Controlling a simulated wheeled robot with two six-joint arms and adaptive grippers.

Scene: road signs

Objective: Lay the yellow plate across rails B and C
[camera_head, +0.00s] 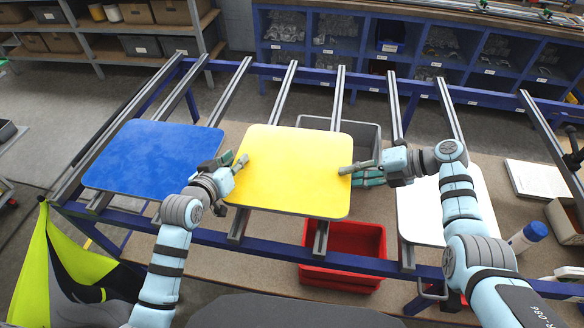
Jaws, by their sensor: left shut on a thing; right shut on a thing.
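The yellow plate (290,170) is a rounded rectangle, roughly level, above the middle of the rail frame. My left gripper (237,163) is shut on its left edge and my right gripper (350,171) is shut on its right edge. Two metal rails, the left one (285,92) and the right one (337,98), run beneath the plate and show again beyond its near edge. I see no letters on the rails, so I cannot tell which are B and C. I cannot tell whether the plate touches the rails or hangs just above them.
A blue plate (150,160) lies on the rails to the left. A white plate (420,212) is at the right, partly behind my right arm. A red bin (345,240) and a grey bin (366,132) are below the rails. A blue-capped bottle (528,235) stands at right.

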